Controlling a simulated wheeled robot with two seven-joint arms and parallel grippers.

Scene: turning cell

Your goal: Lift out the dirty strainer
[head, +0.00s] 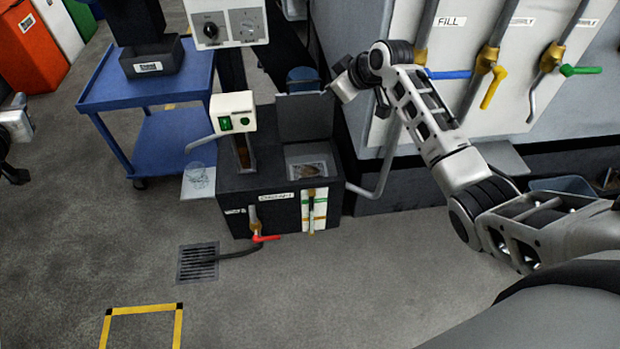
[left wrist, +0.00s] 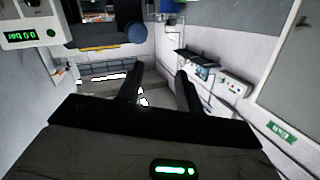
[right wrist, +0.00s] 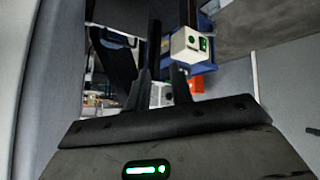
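The strainer (head: 308,170) appears as a pale-rimmed piece with a brown patch, in the square opening on top of the dark coolant unit (head: 262,217). Its details are too small to tell. The unit's lid (head: 305,117) stands upright behind the opening. My right gripper (head: 338,90) is up and to the right of the lid, apart from the strainer. Its fingers also show in the right wrist view (right wrist: 166,75), apart with nothing between them. My left gripper (left wrist: 159,80) has its fingers apart and empty; in the head view only part of that arm shows at the left edge.
A white control box (head: 233,112) with a green button stands left of the lid. A clear vessel (head: 199,176) sits on a side shelf. A red-handled valve (head: 262,237) is at the front, by a floor drain (head: 197,263). A blue cart (head: 150,90) stands behind left. Front floor is open.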

